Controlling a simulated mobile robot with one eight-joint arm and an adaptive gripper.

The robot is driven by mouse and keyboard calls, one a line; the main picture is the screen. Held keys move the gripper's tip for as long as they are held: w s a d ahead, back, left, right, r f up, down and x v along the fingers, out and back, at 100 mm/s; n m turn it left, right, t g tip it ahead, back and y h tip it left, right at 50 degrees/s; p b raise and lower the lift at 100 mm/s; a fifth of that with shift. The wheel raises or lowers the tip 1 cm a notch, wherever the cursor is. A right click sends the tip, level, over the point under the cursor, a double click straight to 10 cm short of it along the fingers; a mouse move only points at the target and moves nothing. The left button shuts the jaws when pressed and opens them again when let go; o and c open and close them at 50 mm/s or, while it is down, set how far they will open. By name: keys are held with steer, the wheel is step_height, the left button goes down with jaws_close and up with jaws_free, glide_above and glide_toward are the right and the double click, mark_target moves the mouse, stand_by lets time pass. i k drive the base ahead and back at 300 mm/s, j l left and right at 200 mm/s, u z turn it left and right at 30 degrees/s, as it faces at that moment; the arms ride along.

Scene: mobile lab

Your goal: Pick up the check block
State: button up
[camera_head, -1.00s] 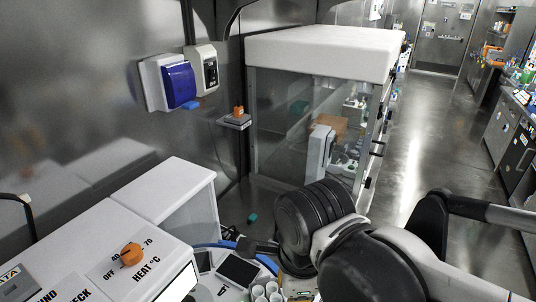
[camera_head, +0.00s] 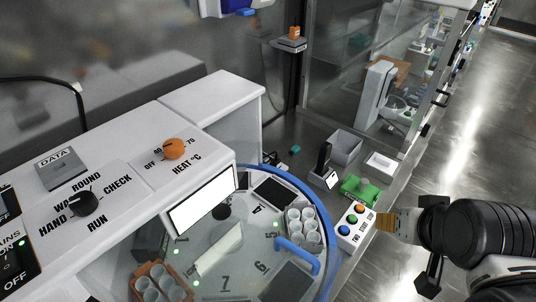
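No block marked as the check block can be made out. A green block-like piece (camera_head: 360,190) with a pale round top sits on the bench right of the round machine. A small teal block (camera_head: 294,150) lies on the bench behind the machine. My arm comes in from the right edge. Its dark end, my gripper (camera_head: 432,238), is right of the button box; whether its fingers are open does not show. A tan and grey piece (camera_head: 390,222) shows at its left; I cannot tell whether it is held.
A button box (camera_head: 354,226) and a grey open bin (camera_head: 345,147) stand on the bench. The blue-rimmed round machine (camera_head: 322,262) holds white cups. A white console (camera_head: 120,150) with knobs and a grey DATA block (camera_head: 62,169) fills the left. The floor at right is clear.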

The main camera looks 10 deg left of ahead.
mark_target(360, 190)
steer(key=u, duration=1.65)
steer(key=z, duration=0.45)
steer(key=l+z, duration=0.1)
steer(key=z, duration=0.3)
steer(key=i+z, duration=0.1)
steer(key=z, duration=0.75)
steer(key=i+l+u, duration=0.15)
steer(key=i+l, duration=0.25)
steer(key=i+l+u, duration=0.15)
steer(key=i+l, duration=0.25)
steer(key=l, duration=0.2)
